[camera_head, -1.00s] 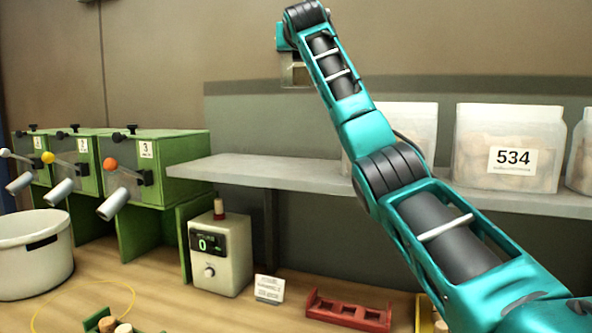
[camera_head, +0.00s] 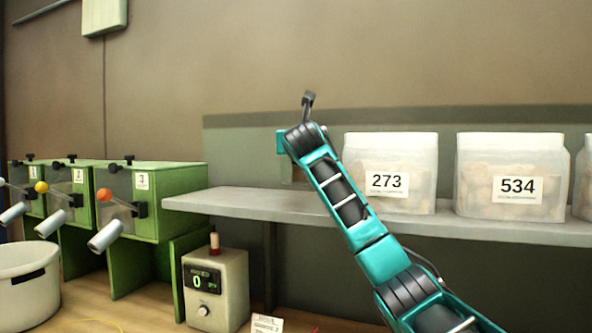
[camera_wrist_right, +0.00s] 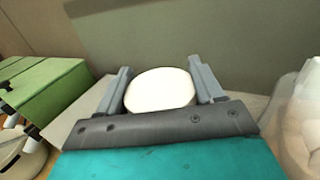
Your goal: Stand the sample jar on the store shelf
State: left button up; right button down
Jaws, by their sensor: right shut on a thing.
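The sample jar shows its round white lid (camera_wrist_right: 160,90) in the right wrist view, between the fingers of my right gripper (camera_wrist_right: 158,70), which is shut on it. In the head view the jar is mostly hidden behind my right wrist, with a small part (camera_head: 299,174) showing just over the store shelf (camera_head: 245,202). The jar looks upright, at the bare stretch left of the bags. I cannot tell whether its base touches the shelf. My left gripper is not in view.
White bags labelled 273 (camera_head: 387,205) and 534 (camera_head: 500,210) stand on the shelf to the right of the jar. Green dispensers (camera_head: 165,210) stand left of the shelf. A counter box (camera_head: 215,290) and a white pot (camera_head: 25,300) are below. The shelf's left end is clear.

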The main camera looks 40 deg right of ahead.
notch_tip(320, 180, down, 4)
jog(key=shift+b, duration=0.4)
jog(key=shift+f, duration=0.35)
jog(key=shift+c, duration=0.8)
grip_release()
jog(key=shift+f, duration=0.1)
jog(key=shift+s+a, duration=0.1)
